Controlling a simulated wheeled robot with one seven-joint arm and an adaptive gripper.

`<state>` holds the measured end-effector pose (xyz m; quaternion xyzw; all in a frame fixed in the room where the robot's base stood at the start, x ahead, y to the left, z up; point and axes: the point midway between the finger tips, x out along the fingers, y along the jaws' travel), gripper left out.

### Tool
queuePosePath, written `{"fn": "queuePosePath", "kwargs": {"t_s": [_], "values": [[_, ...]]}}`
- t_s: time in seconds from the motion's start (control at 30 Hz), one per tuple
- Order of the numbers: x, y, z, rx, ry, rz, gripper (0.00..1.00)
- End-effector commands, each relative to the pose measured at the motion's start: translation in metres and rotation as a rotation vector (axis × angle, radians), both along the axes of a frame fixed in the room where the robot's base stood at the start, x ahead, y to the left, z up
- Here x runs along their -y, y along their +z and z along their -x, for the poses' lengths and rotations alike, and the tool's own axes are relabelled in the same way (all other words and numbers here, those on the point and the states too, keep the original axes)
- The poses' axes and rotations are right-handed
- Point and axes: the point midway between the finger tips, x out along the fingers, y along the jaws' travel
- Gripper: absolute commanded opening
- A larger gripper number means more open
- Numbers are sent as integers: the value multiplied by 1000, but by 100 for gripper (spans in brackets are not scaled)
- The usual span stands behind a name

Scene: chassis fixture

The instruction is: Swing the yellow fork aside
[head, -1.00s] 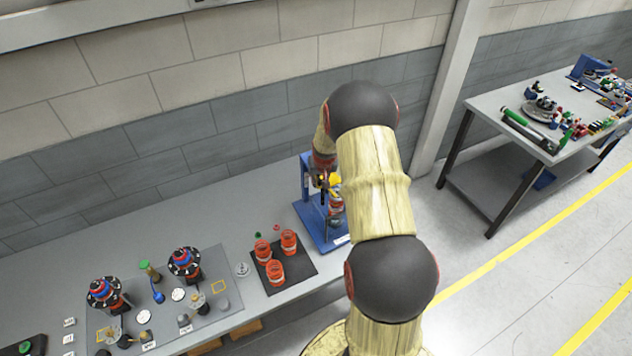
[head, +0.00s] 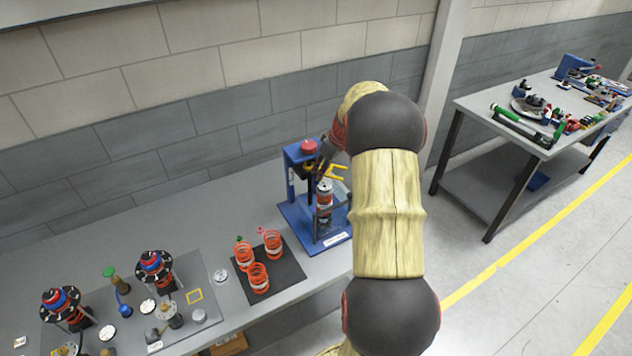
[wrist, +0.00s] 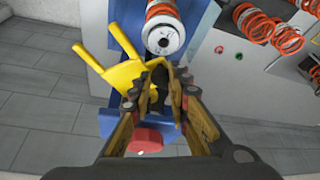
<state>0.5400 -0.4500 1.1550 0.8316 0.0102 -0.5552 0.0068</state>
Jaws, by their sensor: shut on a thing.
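The yellow fork (head: 333,172) shows in the head view near the top of the blue press stand (head: 292,205). Its prongs point to the right there. In the wrist view the fork (wrist: 125,74) lies left of the strut with the orange spring (wrist: 163,12), and its prongs point up and left, clear of the strut's pale round cap (wrist: 163,39). My gripper (wrist: 160,72) is shut on the fork's handle end, which is partly hidden between the fingers. In the head view my gripper (head: 318,168) is beside the stand's upper part, partly hidden by my arm.
A red knob (head: 308,146) tops the stand. Several orange springs (head: 258,277) stand on a dark mat (head: 285,286) to the left. A grey mat further left holds assorted parts. A second table (head: 478,105) stands at the right.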

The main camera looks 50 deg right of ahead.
Motion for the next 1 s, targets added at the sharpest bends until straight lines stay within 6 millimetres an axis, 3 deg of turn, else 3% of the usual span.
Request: {"fn": "queuePosePath", "kwargs": {"t_s": [0.6, 1.0], "values": [[49, 1, 0, 2, 547, 2, 0], [64, 2, -6, 1, 743, 2, 0]]}}
